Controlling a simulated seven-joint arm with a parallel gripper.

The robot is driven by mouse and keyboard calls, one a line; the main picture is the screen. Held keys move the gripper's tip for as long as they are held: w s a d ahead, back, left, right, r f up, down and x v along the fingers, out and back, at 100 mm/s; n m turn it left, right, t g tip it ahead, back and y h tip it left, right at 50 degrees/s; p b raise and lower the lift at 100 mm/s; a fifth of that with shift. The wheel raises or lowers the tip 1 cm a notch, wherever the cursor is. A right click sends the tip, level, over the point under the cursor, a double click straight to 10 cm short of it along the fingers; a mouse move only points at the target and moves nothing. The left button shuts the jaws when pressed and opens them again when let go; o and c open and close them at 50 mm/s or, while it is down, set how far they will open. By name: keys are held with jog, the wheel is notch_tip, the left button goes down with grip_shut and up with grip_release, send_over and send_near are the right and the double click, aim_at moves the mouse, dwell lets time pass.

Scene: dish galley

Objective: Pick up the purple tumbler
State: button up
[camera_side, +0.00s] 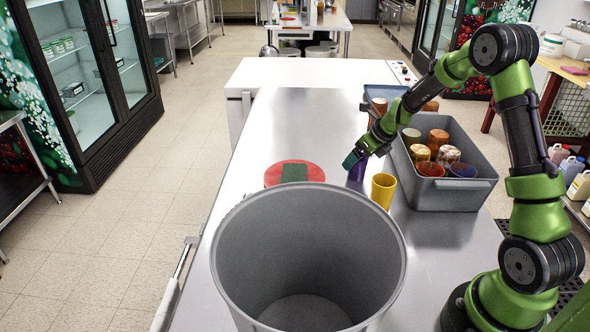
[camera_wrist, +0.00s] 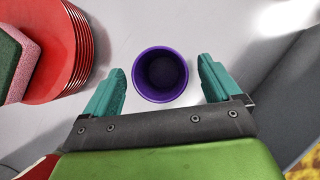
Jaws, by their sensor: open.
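The purple tumbler (camera_wrist: 160,75) stands on the steel counter, seen from above in the wrist view, with its mouth facing up and its inside dark. In the side view the tumbler (camera_side: 357,170) is partly hidden behind my gripper. My gripper (camera_wrist: 160,88) is open, with one teal finger on the left and one on the right of the tumbler. The tumbler lies between and slightly beyond the fingertips, with a gap on each side. In the side view my gripper (camera_side: 351,160) is low over the counter, pointing down at the tumbler.
A yellow tumbler (camera_side: 383,190) stands close by. A grey bin (camera_side: 442,195) holding several cups is to the right. A stack of red plates (camera_side: 317,172) with a green and pink sponge (camera_wrist: 22,50) is to the left. A large grey tub (camera_side: 392,240) is in front.

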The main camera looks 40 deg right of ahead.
jog(key=x, duration=0.3)
jog(key=shift+w+f, duration=0.1)
jog(key=shift+f, duration=0.15)
jog(key=shift+c, duration=0.2)
jog(key=c, duration=1)
